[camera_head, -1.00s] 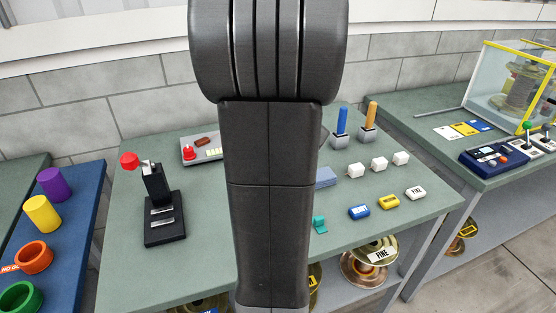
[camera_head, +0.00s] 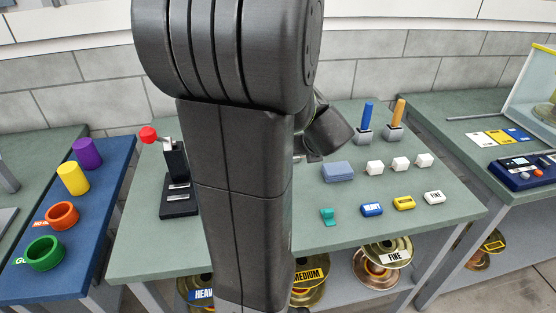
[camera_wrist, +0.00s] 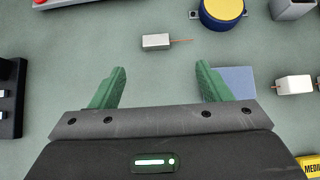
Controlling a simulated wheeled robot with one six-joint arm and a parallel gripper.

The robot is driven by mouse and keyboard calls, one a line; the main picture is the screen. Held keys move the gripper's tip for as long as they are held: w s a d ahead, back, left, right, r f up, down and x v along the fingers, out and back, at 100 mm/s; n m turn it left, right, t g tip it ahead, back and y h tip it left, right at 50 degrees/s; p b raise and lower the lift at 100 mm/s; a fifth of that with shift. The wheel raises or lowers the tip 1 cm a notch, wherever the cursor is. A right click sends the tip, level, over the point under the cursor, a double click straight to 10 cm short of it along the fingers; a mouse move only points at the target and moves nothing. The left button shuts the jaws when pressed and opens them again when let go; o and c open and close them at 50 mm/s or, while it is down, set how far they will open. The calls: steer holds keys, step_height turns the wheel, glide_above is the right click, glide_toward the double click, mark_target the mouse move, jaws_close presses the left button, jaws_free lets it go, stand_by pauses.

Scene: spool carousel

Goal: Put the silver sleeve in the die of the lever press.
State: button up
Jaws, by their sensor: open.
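A small silver-grey block with a thin orange line at its right end, apparently the silver sleeve (camera_wrist: 156,41), lies on the green bench in the wrist view. My gripper (camera_wrist: 160,74) is open and empty, its green fingers apart. The sleeve lies beyond the fingertips, roughly centred between them in the picture. The black lever press (camera_head: 176,180) with its red knob stands on the left of the bench in the head view. Part of its base (camera_wrist: 12,105) shows at the wrist view's left edge. My arm hides the sleeve and my gripper in the head view.
A blue-grey block (camera_wrist: 235,81) lies by the right finger, with a white block (camera_wrist: 293,85) farther right. A yellow round part (camera_wrist: 222,10) and a grey holder (camera_wrist: 293,8) stand beyond. Coloured tags such as the blue one (camera_head: 371,209) lie near the bench's front.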

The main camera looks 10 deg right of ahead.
steer(key=b+x, duration=0.1)
steer(key=x, duration=0.7)
steer(key=shift+w+f, duration=0.1)
steer(key=x, duration=0.1)
steer(key=b+x, duration=0.1)
steer(key=x, duration=0.3)
steer(key=shift+a+f, duration=0.15)
steer(key=shift+a, duration=0.2)
steer(key=c, duration=1.1)
